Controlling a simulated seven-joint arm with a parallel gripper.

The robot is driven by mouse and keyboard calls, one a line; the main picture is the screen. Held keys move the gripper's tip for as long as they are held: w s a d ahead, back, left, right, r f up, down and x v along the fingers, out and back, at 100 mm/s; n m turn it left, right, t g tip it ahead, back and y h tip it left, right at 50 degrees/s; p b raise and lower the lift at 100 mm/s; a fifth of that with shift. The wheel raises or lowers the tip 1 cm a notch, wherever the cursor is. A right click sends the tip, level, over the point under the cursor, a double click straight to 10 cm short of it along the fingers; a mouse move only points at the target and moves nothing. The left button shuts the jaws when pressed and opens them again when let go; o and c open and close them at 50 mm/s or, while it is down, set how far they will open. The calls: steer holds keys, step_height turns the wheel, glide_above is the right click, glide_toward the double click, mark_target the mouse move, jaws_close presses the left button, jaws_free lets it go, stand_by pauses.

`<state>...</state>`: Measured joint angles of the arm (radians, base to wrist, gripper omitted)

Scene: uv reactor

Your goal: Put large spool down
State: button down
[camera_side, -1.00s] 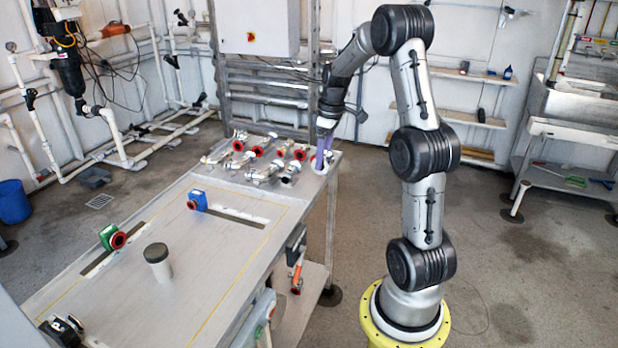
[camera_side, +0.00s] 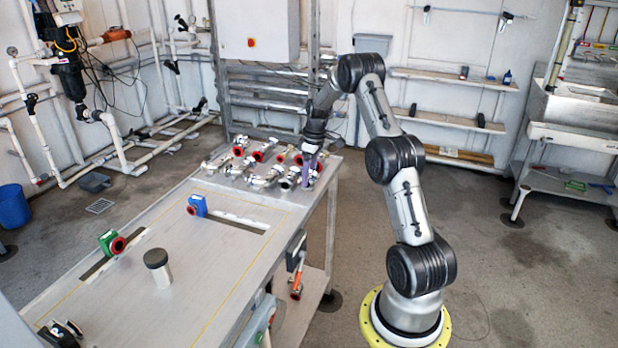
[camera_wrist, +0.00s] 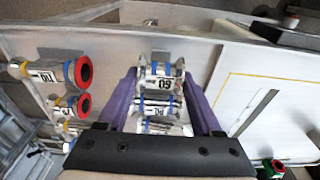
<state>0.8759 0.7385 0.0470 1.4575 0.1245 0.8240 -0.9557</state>
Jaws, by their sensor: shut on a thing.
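My gripper (camera_side: 306,168) is at the back right corner of the work table, low among the pipe spools. Its purple fingers point down. In the wrist view my gripper (camera_wrist: 161,78) has one finger on each side of a shiny metal spool (camera_wrist: 157,82) with a white label and a blue band, and it is shut on it. More banded metal parts show below it, between the fingers. I cannot tell whether the held spool touches the table. Its far side is hidden in the side view.
Several metal fittings with red ends (camera_side: 241,147) crowd the table's back end, left of my gripper. A blue flanged part (camera_side: 197,205), a green flanged part (camera_side: 111,243) and a dark-topped cylinder (camera_side: 157,268) stand farther forward. The table's middle (camera_side: 215,262) is clear.

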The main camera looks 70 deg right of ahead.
steer(key=shift+f, duration=0.45)
steer(key=shift+f, duration=0.1)
steer(key=shift+c, duration=0.2)
jaws_free()
steer(key=shift+f, duration=0.1)
